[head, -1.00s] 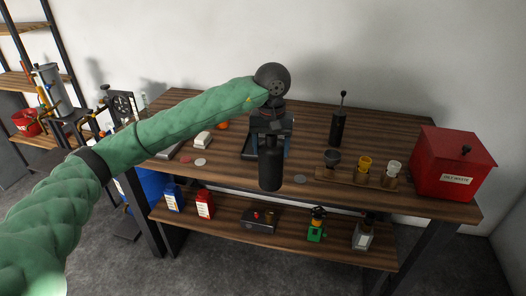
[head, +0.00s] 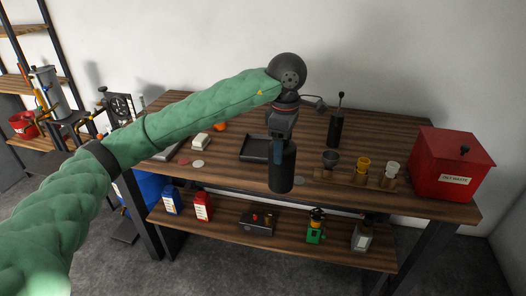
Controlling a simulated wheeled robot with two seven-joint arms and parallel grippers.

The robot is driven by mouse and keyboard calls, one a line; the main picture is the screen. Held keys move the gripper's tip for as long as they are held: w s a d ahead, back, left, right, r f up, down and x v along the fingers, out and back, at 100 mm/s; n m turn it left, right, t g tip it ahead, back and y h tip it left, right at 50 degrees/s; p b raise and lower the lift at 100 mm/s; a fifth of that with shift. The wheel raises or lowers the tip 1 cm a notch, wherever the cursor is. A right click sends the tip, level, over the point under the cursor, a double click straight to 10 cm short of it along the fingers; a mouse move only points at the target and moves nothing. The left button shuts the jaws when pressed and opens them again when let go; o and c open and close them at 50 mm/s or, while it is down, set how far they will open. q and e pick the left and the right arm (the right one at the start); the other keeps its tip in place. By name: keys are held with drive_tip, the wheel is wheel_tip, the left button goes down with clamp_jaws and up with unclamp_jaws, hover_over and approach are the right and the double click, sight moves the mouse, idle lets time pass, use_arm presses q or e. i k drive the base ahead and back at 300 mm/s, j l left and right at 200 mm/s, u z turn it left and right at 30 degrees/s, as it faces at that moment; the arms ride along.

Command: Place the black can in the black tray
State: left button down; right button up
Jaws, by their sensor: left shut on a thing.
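The black can (head: 282,170) is upright in the head view, held by my left gripper (head: 281,141). The gripper is shut on the can's upper part, and its fingertips are partly hidden. The black tray (head: 254,152) lies on the wooden table, just left of and behind the can. The can overlaps the tray's right side in the picture and the tray looks empty where it shows. My right gripper is not in view.
On the wooden table (head: 225,184) stand a dark grinder (head: 335,128), a wooden rack (head: 345,180) with small cups, and a red bin (head: 452,165) at right. A white block (head: 201,141) and an orange object (head: 221,126) lie left of the tray. The lower shelf (head: 285,240) holds bottles.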

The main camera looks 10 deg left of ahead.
sight(263, 150)
drive_tip(key=i, duration=1)
